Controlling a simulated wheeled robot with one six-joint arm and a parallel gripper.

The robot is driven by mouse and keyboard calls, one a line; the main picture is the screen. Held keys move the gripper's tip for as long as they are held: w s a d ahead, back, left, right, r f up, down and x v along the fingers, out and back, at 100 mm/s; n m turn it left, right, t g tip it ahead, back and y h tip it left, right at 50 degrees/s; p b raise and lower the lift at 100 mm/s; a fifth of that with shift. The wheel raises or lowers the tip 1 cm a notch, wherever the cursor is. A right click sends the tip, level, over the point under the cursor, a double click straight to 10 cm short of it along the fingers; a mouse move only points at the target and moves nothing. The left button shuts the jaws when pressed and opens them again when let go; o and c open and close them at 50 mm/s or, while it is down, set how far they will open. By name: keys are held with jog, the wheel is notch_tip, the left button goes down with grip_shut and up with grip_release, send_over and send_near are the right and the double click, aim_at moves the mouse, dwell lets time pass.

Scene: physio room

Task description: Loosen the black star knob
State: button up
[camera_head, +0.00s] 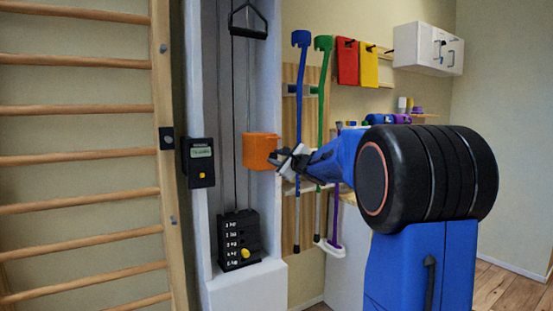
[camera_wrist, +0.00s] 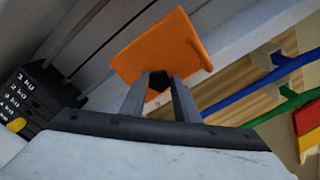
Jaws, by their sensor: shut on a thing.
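An orange block (camera_head: 257,150) sits on the pale vertical column of the pulley machine. In the wrist view the same orange block (camera_wrist: 160,45) fills the upper middle. The black star knob (camera_wrist: 158,80) is on the block's near face. My gripper (camera_wrist: 160,92) is shut on the star knob, with one grey finger on each side of it. In the head view my gripper (camera_head: 282,157) reaches the right side of the orange block from the right. The fingers hide part of the knob, and its turn angle cannot be told.
A black weight stack (camera_head: 238,240) with kg labels and a yellow knob stands below. A display box (camera_head: 198,162) is on the column's left. Blue (camera_head: 300,130) and green (camera_head: 321,120) crutches hang close behind my gripper. Wooden wall bars (camera_head: 80,108) stand at left.

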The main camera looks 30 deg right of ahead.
dwell(0.4)
jog(key=o, duration=1)
jog(key=shift+o, duration=0.2)
jog(key=shift+s, duration=0.1)
jog(key=s, duration=1.7)
jog(key=shift+s+d, duration=0.15)
jog(key=shift+d, duration=0.15)
